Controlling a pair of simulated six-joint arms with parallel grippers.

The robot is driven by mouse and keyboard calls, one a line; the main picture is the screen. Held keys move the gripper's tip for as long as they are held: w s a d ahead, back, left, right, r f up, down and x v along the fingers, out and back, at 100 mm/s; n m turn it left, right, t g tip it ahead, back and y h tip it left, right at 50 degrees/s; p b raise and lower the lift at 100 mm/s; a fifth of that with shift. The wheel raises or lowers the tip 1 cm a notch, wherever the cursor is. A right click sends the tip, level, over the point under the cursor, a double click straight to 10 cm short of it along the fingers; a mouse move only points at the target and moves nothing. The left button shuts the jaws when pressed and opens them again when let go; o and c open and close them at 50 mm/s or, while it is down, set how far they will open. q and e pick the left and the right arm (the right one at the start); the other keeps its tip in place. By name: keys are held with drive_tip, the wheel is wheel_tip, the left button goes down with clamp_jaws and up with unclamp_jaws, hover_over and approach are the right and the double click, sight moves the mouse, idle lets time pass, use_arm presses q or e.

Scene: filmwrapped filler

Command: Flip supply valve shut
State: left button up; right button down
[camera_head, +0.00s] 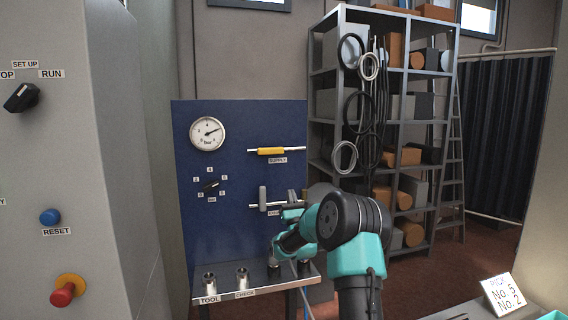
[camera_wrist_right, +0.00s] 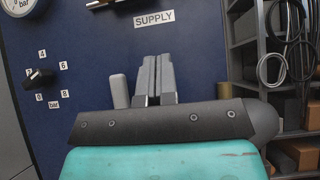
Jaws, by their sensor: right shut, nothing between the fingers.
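The supply valve has a yellow handle (camera_head: 270,151) lying level along its thin pipe on the blue panel (camera_head: 240,125), above the SUPPLY label (camera_head: 278,160). In the right wrist view the label (camera_wrist_right: 154,19) is near the top, and only a bit of the pipe shows above it. My right gripper (camera_wrist_right: 153,62) is shut and empty, its fingers together, below the label. In the head view it is partly hidden by my arm, below and right of the yellow handle and apart from it. My left gripper is not in view.
A lower valve with an upright grey handle (camera_head: 263,198) is just left of my right gripper. A gauge (camera_head: 208,133) and black dial (camera_head: 211,185) are on the panel's left. A ledge (camera_head: 222,291) holds several metal fittings. A control cabinet (camera_head: 70,180) stands left, a shelf right.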

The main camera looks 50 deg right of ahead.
approach(283, 153)
drive_tip(key=w+d+f+x, duration=0.1)
drive_tip(key=x, duration=0.6)
drive_tip(key=shift+s+r, duration=0.1)
drive_tip(key=shift+s, duration=0.15)
idle(0.5)
